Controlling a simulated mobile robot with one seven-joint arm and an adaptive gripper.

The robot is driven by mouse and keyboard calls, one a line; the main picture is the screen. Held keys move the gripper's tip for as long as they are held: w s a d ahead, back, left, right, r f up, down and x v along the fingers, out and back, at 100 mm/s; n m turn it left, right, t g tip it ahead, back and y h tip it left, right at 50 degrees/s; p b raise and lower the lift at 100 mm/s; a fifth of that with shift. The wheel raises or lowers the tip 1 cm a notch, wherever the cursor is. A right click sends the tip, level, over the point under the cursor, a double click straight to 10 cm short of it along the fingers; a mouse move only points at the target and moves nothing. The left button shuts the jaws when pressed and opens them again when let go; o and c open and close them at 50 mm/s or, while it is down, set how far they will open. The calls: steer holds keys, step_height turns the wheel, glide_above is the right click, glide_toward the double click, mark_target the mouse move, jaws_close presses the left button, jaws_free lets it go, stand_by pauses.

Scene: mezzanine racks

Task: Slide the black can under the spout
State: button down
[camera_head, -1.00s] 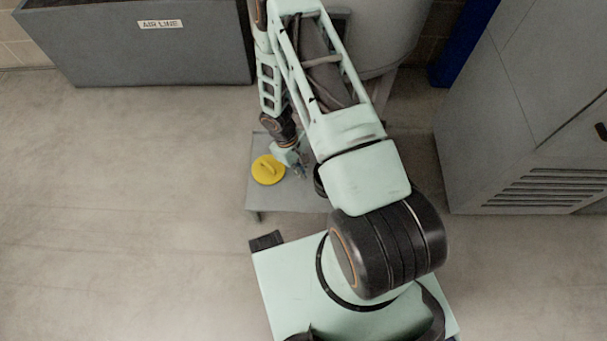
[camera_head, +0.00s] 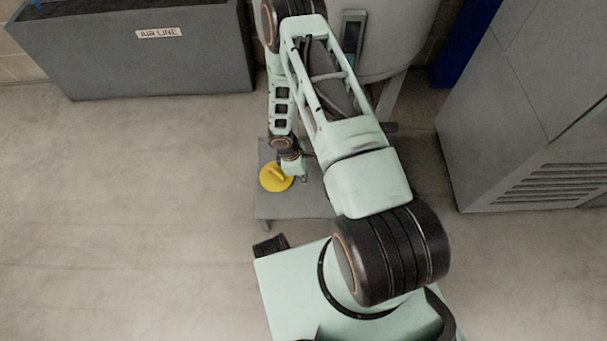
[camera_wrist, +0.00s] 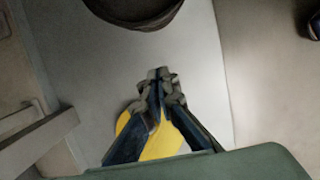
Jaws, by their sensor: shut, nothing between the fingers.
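The black can (camera_wrist: 137,8) shows only in part at the top of the wrist view, standing on the grey platform (camera_wrist: 200,60). In the head view my arm hides it. My gripper (camera_wrist: 162,76) is shut and empty, with its fingertips pointing towards the can and a gap between them. I cannot make out the spout in either view.
The yellow disc (camera_wrist: 160,143) lies behind my fingers in the wrist view. A large grey tank (camera_head: 395,45) stands behind the platform. A grey bin marked AIR LINE (camera_head: 160,65) is at the back left, a grey cabinet (camera_head: 540,110) at the right. The floor on the left is clear.

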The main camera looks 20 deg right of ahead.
steer(key=b+x, duration=0.1)
steer(key=x, duration=0.3)
steer(key=shift+f, duration=0.1)
steer(key=shift+s+d, duration=0.2)
steer(key=shift+d, duration=0.4)
steer(key=shift+s+d, duration=0.15)
steer(key=shift+d, duration=0.45)
steer(key=shift+s+d+r, duration=0.2)
steer(key=shift+d+r, duration=0.05)
steer(key=shift+d, duration=0.45)
